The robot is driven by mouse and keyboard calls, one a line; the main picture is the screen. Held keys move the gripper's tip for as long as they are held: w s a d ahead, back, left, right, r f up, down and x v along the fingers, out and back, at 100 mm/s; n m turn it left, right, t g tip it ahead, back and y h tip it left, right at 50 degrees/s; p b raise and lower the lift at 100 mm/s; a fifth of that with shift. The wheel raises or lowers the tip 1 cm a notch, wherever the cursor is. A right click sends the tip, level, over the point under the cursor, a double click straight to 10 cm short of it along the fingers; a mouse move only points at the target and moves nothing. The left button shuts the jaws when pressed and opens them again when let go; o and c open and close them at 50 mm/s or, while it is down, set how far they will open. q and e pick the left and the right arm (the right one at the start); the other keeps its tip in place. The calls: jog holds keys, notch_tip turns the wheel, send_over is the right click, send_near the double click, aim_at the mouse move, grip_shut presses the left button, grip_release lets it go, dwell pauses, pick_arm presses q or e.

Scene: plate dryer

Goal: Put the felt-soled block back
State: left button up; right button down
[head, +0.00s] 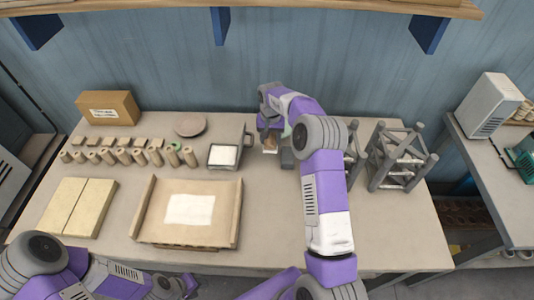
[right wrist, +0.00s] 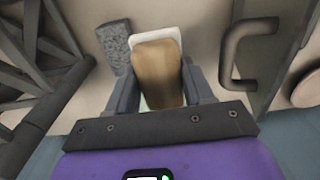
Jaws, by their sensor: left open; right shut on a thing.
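The felt-soled block (right wrist: 157,70) is a wooden block with a pale sole along its far edge in the right wrist view. My right gripper (right wrist: 161,88) is shut on it, one finger on each side. In the head view the block (head: 270,145) shows small between the fingers, right of the shallow grey pan. I cannot tell whether its sole touches the table. My left gripper (head: 178,286) is open at the bottom edge of the head view, in front of the table and away from the block; its fingertips are hard to make out.
A rough grey block (right wrist: 115,45) lies close beside the held block. Grey racks (head: 398,160) stand right of my arm. A wooden tray (head: 150,238) lies in front; several small cylinders stand left.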

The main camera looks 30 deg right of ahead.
jog(key=shift+s+f+b, duration=0.1)
jog(key=shift+f+b, duration=0.25)
jog(key=shift+f, duration=4.35)
jog(key=c, duration=0.7)
grip_release()
jog(key=shift+f, duration=0.1)
notch_tip(320, 180, up, 12)
jog(key=shift+r+p, duration=0.25)
jog(key=shift+p, duration=0.25)
